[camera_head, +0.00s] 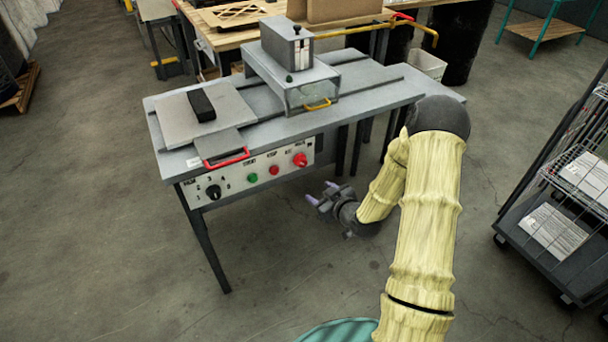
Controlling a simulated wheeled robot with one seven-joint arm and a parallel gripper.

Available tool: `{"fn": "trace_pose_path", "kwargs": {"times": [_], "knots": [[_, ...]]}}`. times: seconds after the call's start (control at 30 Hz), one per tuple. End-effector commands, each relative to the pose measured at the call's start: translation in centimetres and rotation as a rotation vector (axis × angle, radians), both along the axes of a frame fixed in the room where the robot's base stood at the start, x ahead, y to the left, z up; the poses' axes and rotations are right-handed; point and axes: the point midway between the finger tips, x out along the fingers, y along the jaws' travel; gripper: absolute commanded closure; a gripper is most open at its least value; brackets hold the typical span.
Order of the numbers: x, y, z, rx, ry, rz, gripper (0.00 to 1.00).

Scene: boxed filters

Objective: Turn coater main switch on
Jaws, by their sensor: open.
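The coater (365,92) is a grey table-like machine with a white control panel (230,178) on its front. A red rotary knob (300,160), which looks like the main switch, is at the panel's right end; its label and setting are too small to read surely. A red button (274,170), a green button (253,178) and a black numbered knob (214,192) sit to its left. My gripper (320,193) is open and empty, with purple fingertips. It appears below and slightly right of the red knob, apart from the panel.
A red handle (227,158) juts out above the panel's left part. A wire cart (560,215) with white packs stands at the right. A wooden workbench (225,38) is behind the coater. The floor left of the coater is clear.

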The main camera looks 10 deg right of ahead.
Motion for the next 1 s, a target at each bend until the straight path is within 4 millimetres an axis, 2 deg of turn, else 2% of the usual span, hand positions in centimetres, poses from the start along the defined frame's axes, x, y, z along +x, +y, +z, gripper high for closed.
{"fn": "trace_pose_path", "kwargs": {"times": [0.03, 0.23, 0.4, 0.77, 1.0], "knots": [[0.2, -0.4, -2.3, 0.033, -0.053, -0.011, 0.44], [0.6, -1.8, -4.6, 0.131, -0.285, -0.066, 0.44], [0.4, -2.5, -4.7, 0.159, -0.366, -0.097, 0.44], [0.6, -2.4, -4.6, 0.159, -0.368, -0.095, 0.44], [2.9, -1.8, -4.5, 0.158, -0.370, -0.095, 0.44]]}}
